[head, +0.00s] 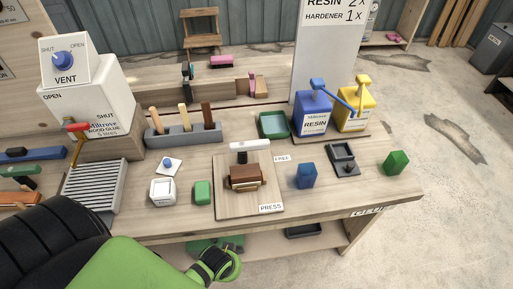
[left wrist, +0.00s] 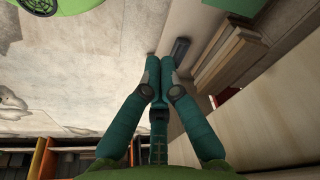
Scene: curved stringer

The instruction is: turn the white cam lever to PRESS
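The white cam lever (head: 250,146) lies roughly level across the back of a wooden press board (head: 235,207) on the bench, its free end pointing right beside the FREE label (head: 282,158). A brown block assembly (head: 245,177) sits in front of it. The PRESS label (head: 270,208) is at the board's front right. My left arm reaches in at the bottom left of the head view, its wrist low at the bench's front edge, apart from the lever. In the left wrist view my left gripper (left wrist: 160,62) has its fingertips together with nothing seen between them. My right gripper is not in view.
A white box (head: 162,192) and a green block (head: 203,192) stand left of the board. A tool holder (head: 183,136) and resin pumps (head: 314,122) stand behind.

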